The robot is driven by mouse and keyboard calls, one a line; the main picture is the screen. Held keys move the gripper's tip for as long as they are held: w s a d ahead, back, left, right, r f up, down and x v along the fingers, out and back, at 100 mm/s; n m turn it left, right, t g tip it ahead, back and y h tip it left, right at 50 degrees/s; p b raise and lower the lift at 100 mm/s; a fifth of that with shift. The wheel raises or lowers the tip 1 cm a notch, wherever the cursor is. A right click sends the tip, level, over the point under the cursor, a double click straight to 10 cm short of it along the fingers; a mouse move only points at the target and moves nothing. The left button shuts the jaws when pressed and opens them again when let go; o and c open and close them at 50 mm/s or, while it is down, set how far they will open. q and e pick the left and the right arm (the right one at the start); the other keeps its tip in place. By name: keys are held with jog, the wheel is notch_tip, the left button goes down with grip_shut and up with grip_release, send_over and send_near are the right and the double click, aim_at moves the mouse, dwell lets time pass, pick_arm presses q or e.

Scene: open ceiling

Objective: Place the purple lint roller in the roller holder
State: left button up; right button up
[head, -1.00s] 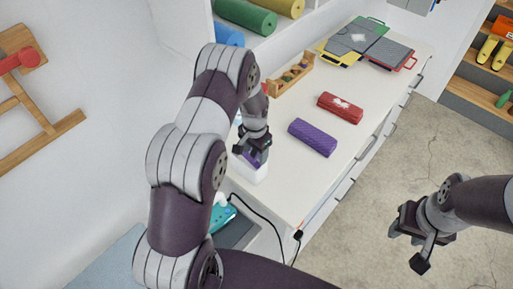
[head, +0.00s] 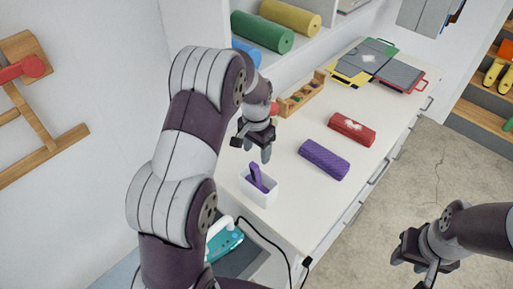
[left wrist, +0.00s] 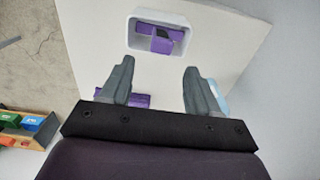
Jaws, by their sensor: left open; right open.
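The purple lint roller (head: 257,178) stands tilted inside the white roller holder (head: 263,194) near the front end of the counter. The left wrist view also shows the lint roller (left wrist: 161,43) inside the walls of the holder (left wrist: 180,20). My left gripper (head: 257,154) is open and empty, above and behind the holder, apart from the roller. Its spread fingers also show in the left wrist view (left wrist: 158,85). My right gripper (head: 412,270) is open and empty over the floor, right of the counter.
A purple textured roll (head: 325,160) and a red one (head: 352,129) lie right of the holder. A wooden rack (head: 302,95) stands behind my left gripper. Clipboards (head: 365,65) lie at the far end. A teal device (head: 225,242) with a cable is below the holder.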

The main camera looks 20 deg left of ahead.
pick_arm(q)
jog(key=s+d+r+n, duration=0.2)
jog(key=s, duration=0.7)
jog(key=s+d+r+n+t, duration=0.1)
jog(key=s+d+r, duration=0.1)
jog(key=s, duration=0.7)
jog(key=shift+s+d+n+b, duration=0.3)
jog(key=shift+d+n, duration=0.1)
jog(key=shift+d, duration=0.35)
